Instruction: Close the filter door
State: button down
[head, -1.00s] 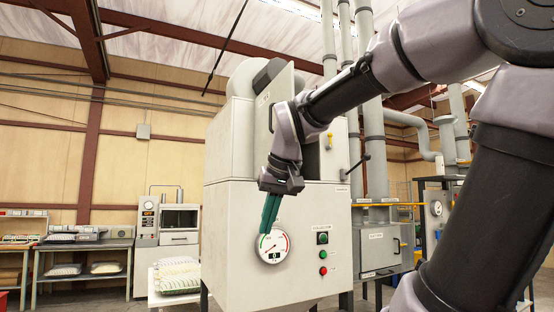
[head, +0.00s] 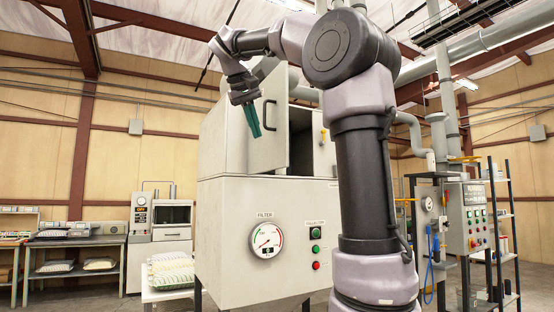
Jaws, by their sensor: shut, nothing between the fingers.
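The filter cabinet (head: 225,238) is a pale grey box on dark legs in the middle of the head view. Its filter door (head: 270,140) is a light panel swung open at the upper part, with a dark handle on its face. The dark opening (head: 303,140) shows to the right of the door. My gripper (head: 256,132), with green fingers, is shut and empty, pointing down at the left edge of the door's face. I cannot tell whether the fingers touch the door.
A round gauge (head: 267,240) marked FILTER and green and red buttons (head: 315,233) sit on the cabinet front. A control panel (head: 466,215) stands at right. My arm hides part of the cabinet's right side.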

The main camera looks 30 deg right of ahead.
jog(key=shift+w+d+f, duration=0.65)
jog(key=shift+d+f, duration=0.6)
jog(key=shift+d, duration=0.2)
jog(key=shift+w+d+f, duration=0.6)
jog(key=shift+d+f, duration=0.7)
jog(key=shift+d, duration=0.2)
jog(key=shift+w+d+f, duration=0.65)
jog(key=shift+d+f, duration=0.6)
jog(key=shift+d, duration=0.2)
jog(key=shift+d, duration=0.1)
